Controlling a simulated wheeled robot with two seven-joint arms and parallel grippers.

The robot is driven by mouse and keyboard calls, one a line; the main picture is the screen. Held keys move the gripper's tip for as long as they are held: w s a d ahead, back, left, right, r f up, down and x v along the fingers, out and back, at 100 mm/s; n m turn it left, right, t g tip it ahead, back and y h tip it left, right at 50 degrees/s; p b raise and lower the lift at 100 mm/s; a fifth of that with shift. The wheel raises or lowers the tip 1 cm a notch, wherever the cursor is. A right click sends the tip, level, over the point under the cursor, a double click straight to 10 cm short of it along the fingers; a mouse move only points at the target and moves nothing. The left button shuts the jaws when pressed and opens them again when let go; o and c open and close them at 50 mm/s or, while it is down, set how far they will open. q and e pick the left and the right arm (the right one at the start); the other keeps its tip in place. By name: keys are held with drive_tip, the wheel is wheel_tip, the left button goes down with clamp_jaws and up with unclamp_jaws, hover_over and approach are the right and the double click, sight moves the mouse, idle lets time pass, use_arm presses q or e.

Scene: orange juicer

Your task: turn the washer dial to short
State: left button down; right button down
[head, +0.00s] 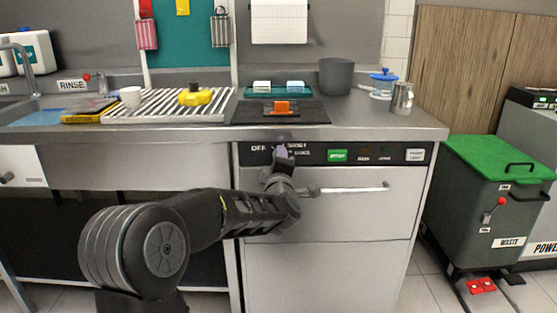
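The washer (325,215) is a steel front-loading unit under the counter, with a black control strip (315,155) along its top. "OFF" is printed at the left of the strip, and two small labels to its right are too small to read surely. A small pale purple piece (281,151), apparently the dial, shows between these labels. My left gripper (280,160) is right at it, in front of the strip, and hides its lower part. I cannot tell whether the fingers touch it or how they are set. My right gripper is not in view.
A long bar handle (350,189) sticks out from the washer door, right of my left gripper. A green button (337,155) is farther right on the strip. The counter above holds a black mat (245,113) and a striped drying rack (150,113). A green-lidded waste bin (500,158) stands at right.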

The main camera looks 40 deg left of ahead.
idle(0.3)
use_arm(q)
drive_tip(key=c, duration=0.9)
unclamp_jaws()
drive_tip(key=v, duration=0.7)
drive_tip(key=shift+s+d+p, duration=0.3)
drive_tip(key=shift+p, duration=0.1)
